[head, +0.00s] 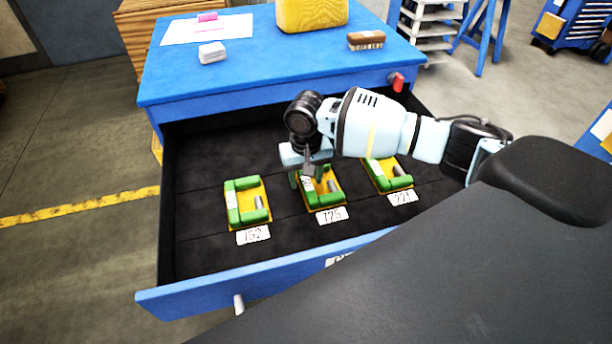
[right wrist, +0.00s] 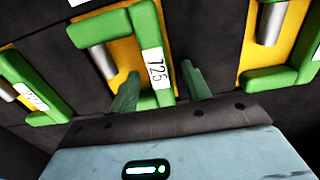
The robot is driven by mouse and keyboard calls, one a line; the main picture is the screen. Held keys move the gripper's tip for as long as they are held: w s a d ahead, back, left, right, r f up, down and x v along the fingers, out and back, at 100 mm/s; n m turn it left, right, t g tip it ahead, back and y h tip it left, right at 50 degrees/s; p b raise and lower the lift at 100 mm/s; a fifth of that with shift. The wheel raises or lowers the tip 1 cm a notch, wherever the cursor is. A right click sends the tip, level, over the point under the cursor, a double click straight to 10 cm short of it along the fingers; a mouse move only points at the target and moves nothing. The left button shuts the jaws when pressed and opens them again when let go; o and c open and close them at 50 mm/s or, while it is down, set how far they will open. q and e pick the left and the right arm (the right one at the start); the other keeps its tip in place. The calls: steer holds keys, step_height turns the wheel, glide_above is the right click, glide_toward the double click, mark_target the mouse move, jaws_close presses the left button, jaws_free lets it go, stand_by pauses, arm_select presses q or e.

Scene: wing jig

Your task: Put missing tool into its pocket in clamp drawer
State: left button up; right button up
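The blue drawer (head: 200,240) is pulled out, with a dark foam insert. Three green clamps lie in yellow-floored pockets: the left clamp (head: 233,207) by label 752, the middle clamp (head: 327,202) by label 725, and the right clamp (head: 379,177). My right gripper (head: 308,179) reaches down over the middle clamp and hides part of it. In the right wrist view, my right gripper's (right wrist: 160,74) fingers are apart, one on each side of the middle clamp's labelled green bar (right wrist: 150,45), with a gap showing. My left gripper is not in view.
On the blue bench top (head: 270,60) above the drawer are a yellow block (head: 310,13), a brush (head: 366,40), a white block (head: 212,53) and a pink block (head: 207,16) on paper. A red item (head: 397,82) is at the bench's front edge. The drawer's left side is free.

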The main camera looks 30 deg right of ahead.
step_height(320, 180, up, 6)
steer(key=shift+r+p, duration=0.25)
steer(key=shift+p, duration=0.1)
steer(key=shift+r, duration=0.65)
